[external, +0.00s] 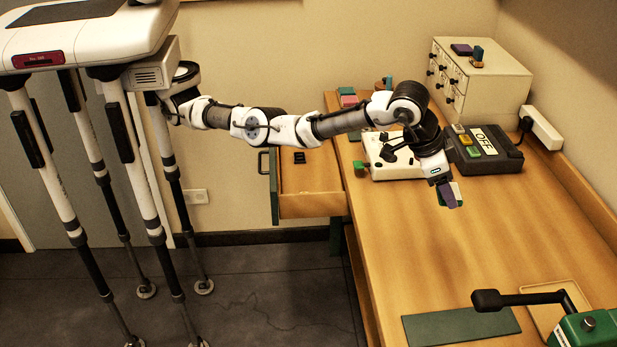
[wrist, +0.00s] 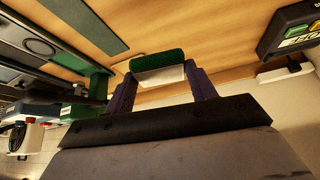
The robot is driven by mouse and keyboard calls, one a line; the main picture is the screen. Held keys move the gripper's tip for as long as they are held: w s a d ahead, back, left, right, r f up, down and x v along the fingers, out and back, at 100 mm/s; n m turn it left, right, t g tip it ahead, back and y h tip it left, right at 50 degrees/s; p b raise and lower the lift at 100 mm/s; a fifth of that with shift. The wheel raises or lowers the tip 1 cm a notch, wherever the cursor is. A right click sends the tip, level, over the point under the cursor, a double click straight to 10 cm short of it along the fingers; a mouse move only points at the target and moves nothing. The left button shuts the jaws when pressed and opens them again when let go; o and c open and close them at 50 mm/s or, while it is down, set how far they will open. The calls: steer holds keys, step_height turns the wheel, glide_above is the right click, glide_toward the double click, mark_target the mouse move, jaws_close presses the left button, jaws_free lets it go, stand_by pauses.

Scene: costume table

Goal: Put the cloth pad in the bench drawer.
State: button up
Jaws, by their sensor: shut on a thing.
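The cloth pad, a small block with a green textured face and a white side, is held between my gripper's two purple fingers (wrist: 160,85) in the wrist view. The pad (wrist: 158,65) spans the gap between the fingertips. In the external view my gripper (external: 447,196) is above the bench top, right of the white box, and the pad (external: 456,189) shows partly behind a finger. The bench drawer (external: 312,204) is pulled open at the bench's left side, well left of my gripper. A small dark item (external: 299,157) lies inside it; the rest of its visible floor is bare.
A white box (external: 389,163) and a dark box with an OFF label (external: 485,152) stand behind my gripper. A small white drawer cabinet (external: 490,85) is at the back. A green mat (external: 460,327) and green machine with a black handle (external: 590,328) are in front. The middle bench top is clear.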

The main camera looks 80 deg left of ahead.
steer(key=w+a+f+n+g+y+b, duration=0.2)
steer(key=a+n+y, duration=0.6)
steer(key=a, duration=1.7)
steer(key=s+a+f+n+g+h, duration=0.1)
steer(key=s+a+f+n, duration=0.15)
steer(key=a+n, duration=0.3)
steer(key=s+a+f+n+g, duration=0.1)
steer(key=s+a+f+n, duration=0.1)
steer(key=s+a+n, duration=0.3)
steer(key=s+a+f+n+g+h+b, duration=0.1)
steer(key=s+a+f+n+g, duration=0.3)
steer(key=s+a, duration=0.45)
steer(key=s+a+f+n+g+h+b, duration=0.1)
steer(key=s+a+f+n+g, duration=0.1)
steer(key=s+a+f+n, duration=0.65)
steer(key=f, duration=0.4)
steer(key=s+d+f+m, duration=0.1)
steer(key=f, duration=0.3)
steer(key=s+f+m, duration=0.1)
steer(key=f, duration=0.4)
steer(key=shift+s+d, duration=0.1)
steer(key=shift+d, duration=0.25)
steer(key=shift+f, duration=2.1)
